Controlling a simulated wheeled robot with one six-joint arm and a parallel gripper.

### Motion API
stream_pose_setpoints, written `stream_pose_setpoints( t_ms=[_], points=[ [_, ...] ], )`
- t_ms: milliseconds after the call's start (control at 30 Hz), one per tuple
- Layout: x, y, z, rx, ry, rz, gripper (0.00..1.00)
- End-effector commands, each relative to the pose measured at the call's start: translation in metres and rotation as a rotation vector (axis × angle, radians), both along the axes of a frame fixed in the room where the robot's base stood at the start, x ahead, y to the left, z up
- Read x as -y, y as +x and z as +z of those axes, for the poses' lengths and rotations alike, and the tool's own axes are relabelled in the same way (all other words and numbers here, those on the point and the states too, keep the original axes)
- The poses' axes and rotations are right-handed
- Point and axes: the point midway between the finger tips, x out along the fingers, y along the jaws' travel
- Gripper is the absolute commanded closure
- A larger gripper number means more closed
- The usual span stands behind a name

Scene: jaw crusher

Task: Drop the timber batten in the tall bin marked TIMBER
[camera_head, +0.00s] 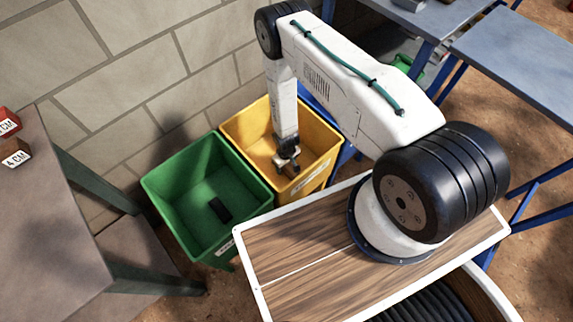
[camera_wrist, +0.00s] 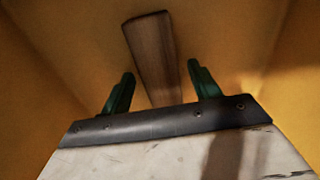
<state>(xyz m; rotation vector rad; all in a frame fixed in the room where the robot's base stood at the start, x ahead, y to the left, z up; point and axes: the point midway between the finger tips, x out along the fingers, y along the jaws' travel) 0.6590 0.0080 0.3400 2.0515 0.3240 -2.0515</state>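A brown wooden batten (camera_wrist: 152,50) shows in the wrist view, between and beyond my fingers, against yellow bin walls. A narrow gap shows on each side of it, so my gripper (camera_wrist: 162,80) looks open around it, not clamped. The batten's lower end is hidden behind the gripper's dark bar. In the head view my gripper (camera_head: 288,160) points down into the yellow bin (camera_head: 254,124), below its rim. The batten cannot be made out there. The bin's front has a white label (camera_head: 308,180), too small to read.
A green bin (camera_head: 165,190) stands left of the yellow one, with a dark block (camera_head: 220,209) inside. A grey table (camera_head: 45,220) with small marked blocks (camera_head: 14,152) is at the left. A block wall (camera_head: 130,60) rises behind the bins. Blue-legged tables (camera_head: 520,60) stand at the right.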

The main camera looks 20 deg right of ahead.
Motion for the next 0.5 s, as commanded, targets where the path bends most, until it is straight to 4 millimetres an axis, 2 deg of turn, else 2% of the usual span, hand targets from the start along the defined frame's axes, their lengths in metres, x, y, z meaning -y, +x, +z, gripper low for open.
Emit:
stream_pose_setpoints(
  t_ms=[267,367,500],
  points=[
    [0.0,0.0,0.004,0.0,0.0,0.0,0.38],
    [0.0,0.001,0.015,0.002,0.001,0.0,0.38],
    [0.0,0.002,0.042,0.002,0.001,0.001,0.38]
  ],
)
